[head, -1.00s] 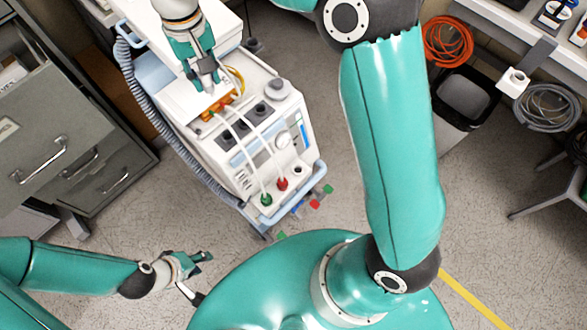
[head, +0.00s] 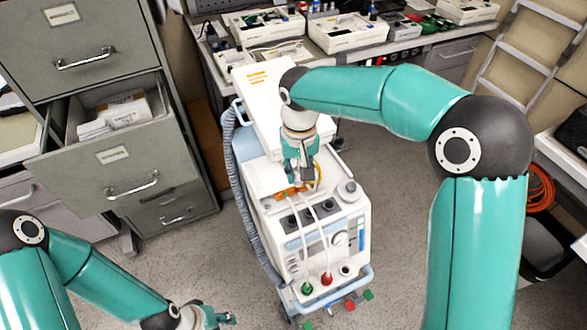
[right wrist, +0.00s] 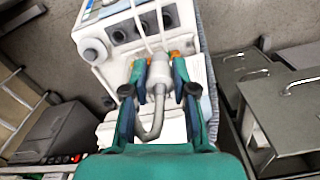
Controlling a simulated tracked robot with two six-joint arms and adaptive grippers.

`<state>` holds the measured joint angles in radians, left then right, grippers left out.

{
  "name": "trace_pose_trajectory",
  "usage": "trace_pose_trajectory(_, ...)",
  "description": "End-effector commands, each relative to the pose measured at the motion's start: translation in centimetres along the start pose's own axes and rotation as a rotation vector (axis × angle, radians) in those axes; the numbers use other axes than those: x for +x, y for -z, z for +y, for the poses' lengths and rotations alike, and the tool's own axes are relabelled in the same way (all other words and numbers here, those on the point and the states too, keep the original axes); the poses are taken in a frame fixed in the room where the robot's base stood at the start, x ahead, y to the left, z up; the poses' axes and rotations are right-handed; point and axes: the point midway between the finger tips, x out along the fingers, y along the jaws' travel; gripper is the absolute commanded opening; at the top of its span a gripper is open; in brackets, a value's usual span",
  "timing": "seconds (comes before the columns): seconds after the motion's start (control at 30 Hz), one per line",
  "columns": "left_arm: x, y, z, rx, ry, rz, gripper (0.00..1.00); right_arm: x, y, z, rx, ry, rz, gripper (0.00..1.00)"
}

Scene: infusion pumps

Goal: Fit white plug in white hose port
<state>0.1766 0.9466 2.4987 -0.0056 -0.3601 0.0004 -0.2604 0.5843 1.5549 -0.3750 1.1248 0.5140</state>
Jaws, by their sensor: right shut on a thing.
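My right gripper (head: 300,178) reaches down over the back of the white pump cart (head: 326,240). In the right wrist view its teal fingers (right wrist: 158,72) are shut on a pale cylindrical white plug (right wrist: 158,88) with a grey curved hose (right wrist: 153,128). The fingertips are close to orange fittings (head: 292,192), and I cannot tell whether the plug touches a port there. Which opening is the white hose port is not clear. My left gripper (head: 215,318) is partly cut off at the bottom edge.
A dark round socket (head: 346,270) is beside the red plug. A ribbed grey hose (head: 240,190) runs along the cart's left side. Filing cabinets (head: 110,110) with an open drawer stand left. A bench (head: 430,52) with devices is behind. Floor is free right of the cart.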

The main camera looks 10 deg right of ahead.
Motion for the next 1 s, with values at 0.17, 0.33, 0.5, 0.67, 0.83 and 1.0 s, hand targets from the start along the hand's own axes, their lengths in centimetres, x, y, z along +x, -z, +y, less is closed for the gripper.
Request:
trace_pose_trajectory(0.17, 1.3, 0.0, -0.5, 0.000, 0.000, 0.000, 0.40, 0.3, -1.2, 1.8, 0.002, 0.000, 0.001, 0.00)
trace_pose_trajectory(0.33, 2.2, 0.0, -0.8, 0.000, 0.000, 0.000, 0.40, 0.3, -2.5, 3.4, 0.002, 0.000, 0.000, 0.00)
trace_pose_trajectory(0.5, 3.0, 0.0, -1.1, 0.000, 0.000, 0.000, 0.40, 0.2, -3.6, 5.0, 0.002, 0.000, 0.000, 0.00)
trace_pose_trajectory(0.67, 3.7, 0.0, -1.3, 0.000, 0.000, 0.000, 0.40, 0.2, -4.8, 6.6, 0.002, 0.000, 0.001, 0.00)
trace_pose_trajectory(0.83, 4.3, 0.0, -1.6, 0.000, 0.000, 0.000, 0.40, 0.2, -6.0, 8.2, 0.002, 0.000, 0.001, 0.00)
trace_pose_trajectory(1.0, 5.0, 0.0, -1.8, 0.000, 0.000, 0.000, 0.40, 0.2, -7.2, 9.9, 0.002, 0.000, 0.000, 0.00)
